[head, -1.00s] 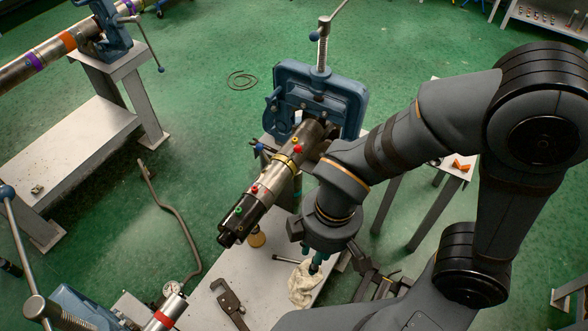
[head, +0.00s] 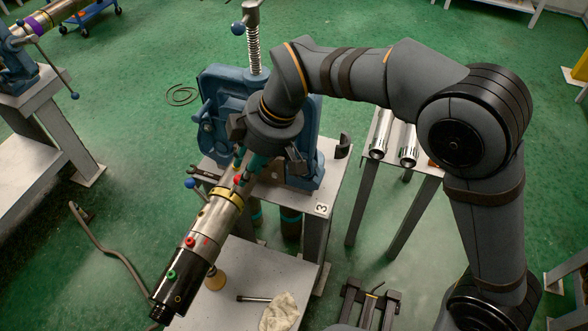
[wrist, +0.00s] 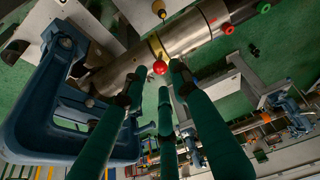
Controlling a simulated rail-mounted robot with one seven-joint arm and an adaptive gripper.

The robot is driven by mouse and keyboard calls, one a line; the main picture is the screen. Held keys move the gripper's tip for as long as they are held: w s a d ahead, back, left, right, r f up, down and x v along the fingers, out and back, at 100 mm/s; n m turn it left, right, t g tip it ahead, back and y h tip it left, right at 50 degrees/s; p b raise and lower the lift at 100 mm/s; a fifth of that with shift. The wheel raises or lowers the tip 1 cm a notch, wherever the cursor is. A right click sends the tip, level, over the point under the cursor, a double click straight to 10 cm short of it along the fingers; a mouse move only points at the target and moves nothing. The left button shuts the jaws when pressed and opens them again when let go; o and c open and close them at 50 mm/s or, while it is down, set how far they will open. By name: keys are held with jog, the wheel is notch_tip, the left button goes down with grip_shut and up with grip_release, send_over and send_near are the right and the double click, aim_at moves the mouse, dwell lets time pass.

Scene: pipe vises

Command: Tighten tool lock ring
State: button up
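The tool (head: 188,268) is a long cylinder with a black end and a steel middle, clamped at a slant in the blue vise (head: 216,98). The brass lock ring (head: 227,193) circles it and also shows in the wrist view (wrist: 156,46). A red knob (wrist: 159,68) sits beside the ring. My gripper (head: 250,168) is over the tool near the vise. In the wrist view its teal fingers (wrist: 158,82) are spread, with the red knob just beyond their tips. Contact cannot be told. The vise end of the tool is partly hidden by my gripper.
A white vise table (head: 335,185) stands below, with a wrench on it. A lower white surface (head: 240,262) holds a rag (head: 280,312) and a small rod. Two steel pipes (head: 393,140) lie on a side table at right.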

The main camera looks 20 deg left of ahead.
aim_at(235, 186)
jog(key=x, duration=0.3)
jog(key=p+x, duration=0.1)
jog(key=x, duration=0.3)
jog(key=p+x, duration=0.1)
jog(key=x, duration=0.2)
jog(key=shift+w+a, duration=0.1)
jog(key=shift+a, duration=0.35)
jog(key=shift+c, duration=0.7)
grip_shut()
